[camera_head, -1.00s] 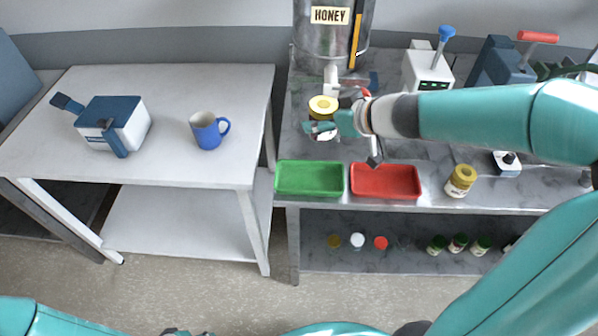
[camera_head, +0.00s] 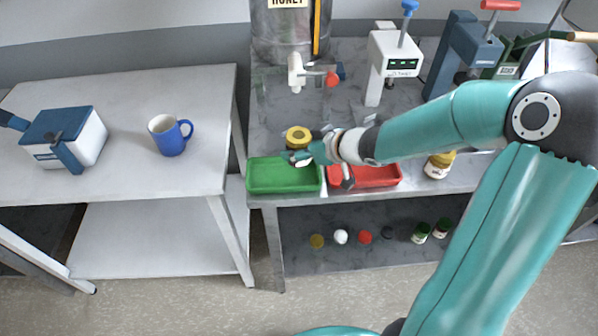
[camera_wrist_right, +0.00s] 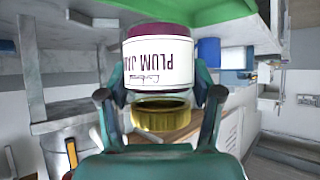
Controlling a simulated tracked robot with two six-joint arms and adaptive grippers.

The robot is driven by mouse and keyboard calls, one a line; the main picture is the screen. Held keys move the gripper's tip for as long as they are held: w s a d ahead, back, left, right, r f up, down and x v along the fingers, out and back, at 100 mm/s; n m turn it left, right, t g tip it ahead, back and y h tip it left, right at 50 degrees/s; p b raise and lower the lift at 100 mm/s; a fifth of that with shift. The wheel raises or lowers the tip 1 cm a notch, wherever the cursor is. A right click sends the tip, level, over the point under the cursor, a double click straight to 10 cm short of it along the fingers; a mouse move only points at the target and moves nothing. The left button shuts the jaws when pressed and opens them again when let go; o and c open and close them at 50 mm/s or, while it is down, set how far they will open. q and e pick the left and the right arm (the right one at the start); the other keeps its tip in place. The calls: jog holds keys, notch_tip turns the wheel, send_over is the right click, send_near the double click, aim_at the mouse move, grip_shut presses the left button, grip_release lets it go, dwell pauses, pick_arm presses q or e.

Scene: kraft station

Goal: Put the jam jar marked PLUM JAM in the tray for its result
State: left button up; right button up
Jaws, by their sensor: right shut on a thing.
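My right gripper (camera_head: 300,157) is shut on the jam jar (camera_head: 297,136), whose gold lid faces up in the head view. In the right wrist view the picture is upside down: the jar's white label (camera_wrist_right: 160,62) reads PLUM JAM, with dark purple jam showing and the gold lid (camera_wrist_right: 162,114) below. The jar is at the back edge of the green tray (camera_head: 265,184) in the head view; I cannot tell how high it is held. The green tray also shows in the wrist view (camera_wrist_right: 200,14). The red tray (camera_head: 375,180) lies to the right, partly behind my gripper.
A honey tank (camera_head: 283,35) with a tap stands behind. A white meter (camera_head: 396,60) and a blue device (camera_head: 460,55) stand at the back right. Another gold-lidded jar (camera_head: 437,168) is right of the red tray. A blue mug (camera_head: 168,138) stands on the left table.

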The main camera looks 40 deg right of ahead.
aim_at(299, 163)
jog(key=shift+f+b, duration=1.1)
jog(key=shift+f, duration=1.7)
jog(key=shift+f, duration=0.15)
jog(key=o, duration=1.6)
